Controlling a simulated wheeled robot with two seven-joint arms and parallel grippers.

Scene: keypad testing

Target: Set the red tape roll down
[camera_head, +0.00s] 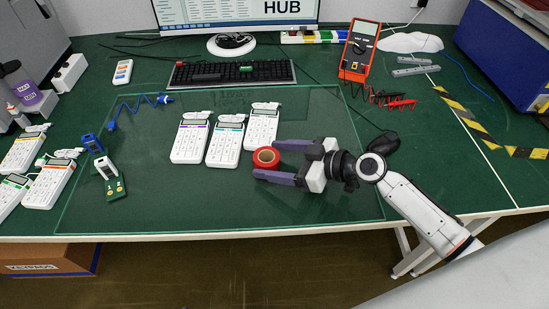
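The red tape roll (258,163) is at the middle of the green table, just below the rightmost of three white keypads at the centre. My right gripper (265,159) comes in from the right, with its two purple-grey fingers on either side of the roll. The fingers are spread by about the roll's width and appear to touch it at the fingertips. I cannot tell whether the roll rests on the table or is just above it. My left gripper is not in view.
A keyboard (232,73), a red multimeter (358,52) and a black mouse (384,143) lie around. The clear mat (190,205) is bare in front.

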